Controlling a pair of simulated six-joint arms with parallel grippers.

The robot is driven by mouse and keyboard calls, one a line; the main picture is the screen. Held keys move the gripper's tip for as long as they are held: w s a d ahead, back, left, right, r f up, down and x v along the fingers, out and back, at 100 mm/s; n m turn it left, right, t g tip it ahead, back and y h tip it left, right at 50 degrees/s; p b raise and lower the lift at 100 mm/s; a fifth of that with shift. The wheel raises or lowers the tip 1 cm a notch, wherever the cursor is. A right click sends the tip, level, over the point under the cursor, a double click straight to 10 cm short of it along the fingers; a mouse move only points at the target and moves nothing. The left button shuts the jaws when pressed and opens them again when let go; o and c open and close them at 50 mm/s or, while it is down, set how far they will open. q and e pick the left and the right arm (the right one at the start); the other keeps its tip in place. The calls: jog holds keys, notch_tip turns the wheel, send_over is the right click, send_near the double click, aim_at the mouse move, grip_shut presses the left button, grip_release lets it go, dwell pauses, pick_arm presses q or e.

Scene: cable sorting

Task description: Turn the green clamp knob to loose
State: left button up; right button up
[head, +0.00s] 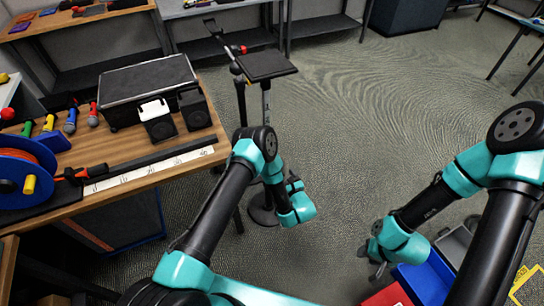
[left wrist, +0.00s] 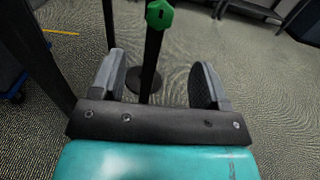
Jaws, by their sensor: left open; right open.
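The green clamp knob (left wrist: 159,14) shows at the top of the left wrist view, on a dark upright pole (left wrist: 150,60) with a round base (left wrist: 145,82). In the head view I cannot make out the knob; my left arm covers part of that stand, and its round base (head: 262,214) shows below. My left gripper (head: 293,185) is open beside the stand. In the left wrist view its two fingers (left wrist: 158,65) appear on either side of the pole, with the knob beyond the tips; contact is not visible. My right gripper (head: 375,258) is open and empty at the lower right.
A wooden table (head: 165,170) on the left holds a blue cable reel (head: 20,178), several coloured microphones, a black case (head: 148,85) and small speakers (head: 160,122). A black platform (head: 267,66) stands behind my left arm. Blue (head: 425,280) and red bins sit lower right.

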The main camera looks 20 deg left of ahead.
pick_arm(q)
jog(key=x, duration=1.2)
jog(key=shift+w+a, duration=0.3)
jog(key=c, duration=0.9)
